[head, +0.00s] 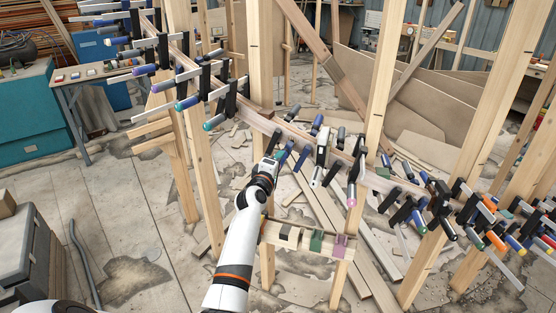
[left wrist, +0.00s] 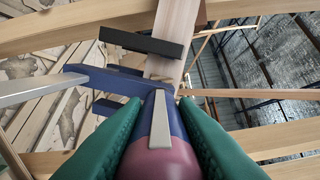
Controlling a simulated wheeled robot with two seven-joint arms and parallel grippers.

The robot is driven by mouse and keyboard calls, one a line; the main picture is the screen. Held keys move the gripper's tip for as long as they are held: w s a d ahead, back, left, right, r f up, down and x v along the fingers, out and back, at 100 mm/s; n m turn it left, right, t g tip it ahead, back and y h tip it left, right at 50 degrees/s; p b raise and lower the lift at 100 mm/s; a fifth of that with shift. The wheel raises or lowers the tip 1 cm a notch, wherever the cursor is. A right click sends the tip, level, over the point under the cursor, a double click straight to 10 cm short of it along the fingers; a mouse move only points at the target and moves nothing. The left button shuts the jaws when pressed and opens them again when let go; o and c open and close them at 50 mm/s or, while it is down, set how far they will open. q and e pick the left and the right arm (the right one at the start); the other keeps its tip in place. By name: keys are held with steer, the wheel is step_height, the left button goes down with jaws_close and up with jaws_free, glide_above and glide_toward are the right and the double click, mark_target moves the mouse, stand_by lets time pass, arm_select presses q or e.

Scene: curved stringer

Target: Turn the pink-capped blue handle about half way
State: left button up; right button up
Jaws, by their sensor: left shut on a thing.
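My left gripper (head: 271,162) reaches up to the row of clamps on the curved wooden stringer. In the left wrist view its two green fingers (left wrist: 160,135) are shut on the pink-capped blue handle (left wrist: 175,122), one on each side. The pink cap (left wrist: 160,160) faces the camera, and a pale grey strip runs along the handle's upper side. The handle's blue clamp arm (left wrist: 103,78) and a grey bar (left wrist: 35,90) show beyond it. In the head view the gripper hides most of the held handle. My right gripper is not in view.
Several other clamps crowd the stringer on both sides, including a pink-capped one (head: 352,195) to the right. Wooden posts (head: 373,110) stand close by. A low board with coloured blocks (head: 316,240) lies below. A grey toolbox (head: 28,255) stands at the left.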

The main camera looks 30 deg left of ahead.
arm_select(q)
steer(key=shift+n, duration=0.6)
steer(key=o, duration=1)
steer(key=v, duration=1.2)
steer(key=shift+b, duration=0.45)
